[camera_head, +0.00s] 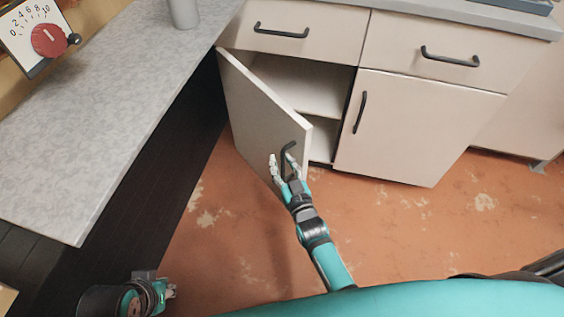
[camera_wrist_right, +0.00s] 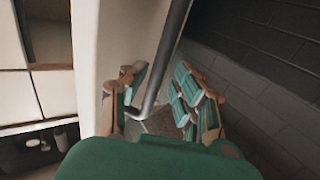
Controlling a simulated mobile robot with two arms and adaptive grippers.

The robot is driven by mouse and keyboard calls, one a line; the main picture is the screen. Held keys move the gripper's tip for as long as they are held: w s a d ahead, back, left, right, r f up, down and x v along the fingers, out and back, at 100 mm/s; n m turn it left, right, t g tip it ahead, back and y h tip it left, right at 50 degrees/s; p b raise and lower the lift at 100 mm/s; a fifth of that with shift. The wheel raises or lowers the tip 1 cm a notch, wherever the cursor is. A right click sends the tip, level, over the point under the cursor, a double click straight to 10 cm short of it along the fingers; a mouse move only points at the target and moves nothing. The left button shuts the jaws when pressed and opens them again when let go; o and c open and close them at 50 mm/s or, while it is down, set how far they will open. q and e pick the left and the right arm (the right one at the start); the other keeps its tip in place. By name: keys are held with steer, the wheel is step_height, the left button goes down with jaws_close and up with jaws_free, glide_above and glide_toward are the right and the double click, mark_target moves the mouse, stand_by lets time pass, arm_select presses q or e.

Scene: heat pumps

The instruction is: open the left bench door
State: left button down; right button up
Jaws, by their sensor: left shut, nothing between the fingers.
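The left bench door (camera_head: 258,112) stands swung wide open, hinged at its left, and shows the shelf (camera_head: 300,84) inside the cabinet. Its dark bar handle (camera_head: 286,150) is near the free edge. My right gripper (camera_head: 281,164) is at this handle. In the right wrist view the handle (camera_wrist_right: 170,60) runs between the spread fingers of my right gripper (camera_wrist_right: 165,98), with room beside it, so the gripper is open around it. My left gripper (camera_head: 168,291) is low at the left, shut and empty, far from the door.
The right bench door (camera_head: 405,125) and the two drawers (camera_head: 295,25) above are closed. A grey countertop (camera_head: 110,95) over a dark base lies to the left, close to the open door. A panel with a red dial (camera_head: 48,40) is at the upper left. The orange floor (camera_head: 420,225) is clear.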

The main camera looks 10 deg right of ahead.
steer(key=shift+o, duration=0.2)
steer(key=shift+w+a, duration=0.1)
steer(key=shift+a, duration=0.05)
steer(key=s+d, duration=0.1)
steer(key=s, duration=1.1)
steer(key=shift+d, duration=0.35)
